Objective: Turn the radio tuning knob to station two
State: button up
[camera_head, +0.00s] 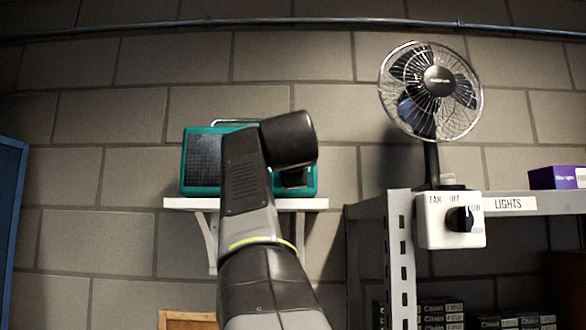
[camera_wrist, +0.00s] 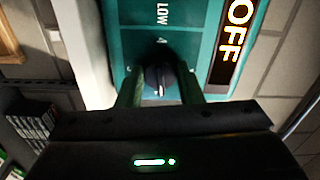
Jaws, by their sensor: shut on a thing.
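The teal radio (camera_head: 202,160) stands on a small white wall shelf (camera_head: 310,204); my arm hides its middle and much of its right side. In the wrist view the radio's teal face (camera_wrist: 190,45) fills the upper middle, with "LOW" and a lit "OFF" display (camera_wrist: 236,35) turned sideways. A dark round knob (camera_wrist: 158,76) with a pale pointer line sits between the fingers of my gripper (camera_wrist: 160,92). The gripper is shut on this knob. In the head view my arm hides the knob and the fingertips.
A black fan (camera_head: 431,91) stands on a grey metal rack at the right. A white switch box (camera_head: 450,220) with a black knob is on the rack's front, beside a "LIGHTS" label (camera_head: 508,203). A purple box (camera_head: 557,177) lies on the rack. A blue panel (camera_head: 10,220) edges the left.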

dwell(0.3)
jog(key=o, duration=1)
jog(key=shift+w, duration=0.1)
jog(key=shift+c, duration=0.2)
jog(key=s+b, duration=0.3)
jog(key=s, duration=1.1)
